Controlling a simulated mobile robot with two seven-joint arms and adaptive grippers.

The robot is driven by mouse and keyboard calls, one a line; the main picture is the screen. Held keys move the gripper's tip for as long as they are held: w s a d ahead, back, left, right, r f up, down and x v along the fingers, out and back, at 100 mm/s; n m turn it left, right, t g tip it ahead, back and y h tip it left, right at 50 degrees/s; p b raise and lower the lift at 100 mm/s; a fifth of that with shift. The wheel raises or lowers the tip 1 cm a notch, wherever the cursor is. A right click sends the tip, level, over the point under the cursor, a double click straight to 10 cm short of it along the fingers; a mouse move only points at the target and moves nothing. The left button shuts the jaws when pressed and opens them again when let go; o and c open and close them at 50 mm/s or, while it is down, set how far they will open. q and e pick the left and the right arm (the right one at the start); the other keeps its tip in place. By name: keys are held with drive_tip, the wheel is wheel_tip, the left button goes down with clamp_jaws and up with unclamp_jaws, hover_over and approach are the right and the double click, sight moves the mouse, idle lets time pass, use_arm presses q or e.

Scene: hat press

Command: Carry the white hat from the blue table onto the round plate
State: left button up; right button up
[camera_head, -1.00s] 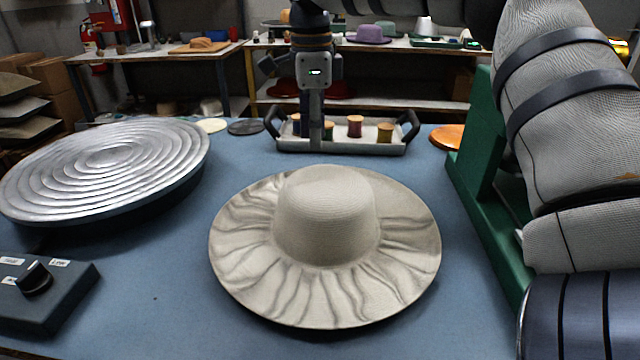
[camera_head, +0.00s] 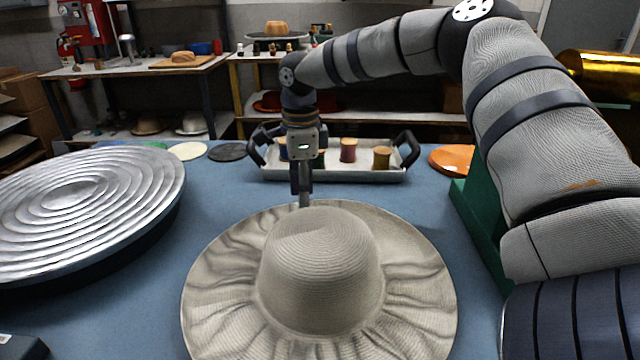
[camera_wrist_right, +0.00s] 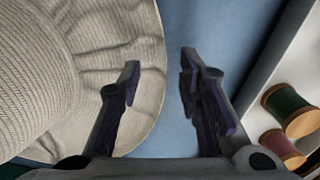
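The white hat (camera_head: 320,265), with a wide wavy brim, lies crown up on the blue table (camera_head: 225,190). The round plate (camera_head: 80,205), silver with concentric rings, is at the left and looks empty. My right gripper (camera_head: 304,200) points down at the hat's far brim, just behind the crown. In the right wrist view its two fingers (camera_wrist_right: 160,80) are apart with nothing gripped. The edge of the hat's brim (camera_wrist_right: 140,60) lies beneath or beside the left finger there; I cannot tell whether they touch. My left gripper is not in view.
A tray (camera_head: 335,172) with black handles and several thread spools stands just behind my right gripper. A green stand (camera_head: 475,205) is at the right. An orange disc (camera_head: 452,160) and flat dark and pale discs lie at the back. A control box corner (camera_head: 20,347) shows front left.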

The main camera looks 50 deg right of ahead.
drive_tip(key=shift+f, duration=0.7)
drive_tip(key=shift+c, duration=0.4)
clamp_jaws()
drive_tip(key=shift+r, duration=0.2)
